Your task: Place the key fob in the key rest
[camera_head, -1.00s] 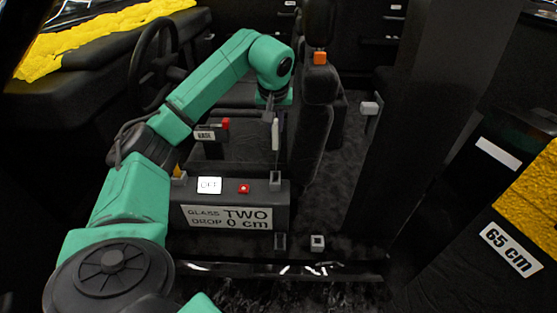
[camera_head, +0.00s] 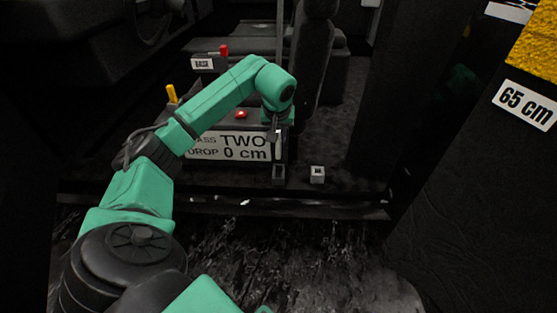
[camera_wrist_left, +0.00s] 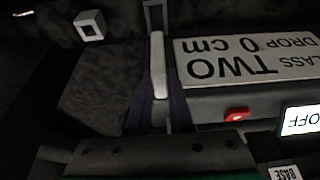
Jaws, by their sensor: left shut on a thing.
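My left gripper (camera_head: 274,132) is shut on a slim whitish piece, which I take as the key fob; it also shows upright between the dark fingers in the wrist view (camera_wrist_left: 159,66). The fob is in front of the right end of the labelled sill panel. A small grey bracket (camera_head: 278,174) is on the floor just below the gripper; it also shows at the fob's far end in the wrist view (camera_wrist_left: 153,14). A pale block with a dark opening (camera_head: 317,174) stands beside it. I cannot tell which is the key rest. My right gripper is out of view.
The sill panel carries a "TWO / DROP 0 cm" label (camera_head: 240,147) and a red button (camera_head: 241,115). A red-topped "BASE" post (camera_head: 203,64) and a yellow lever (camera_head: 171,94) rise behind it. A dark seat (camera_head: 315,60) is behind the gripper. Floor right of the pale block is clear.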

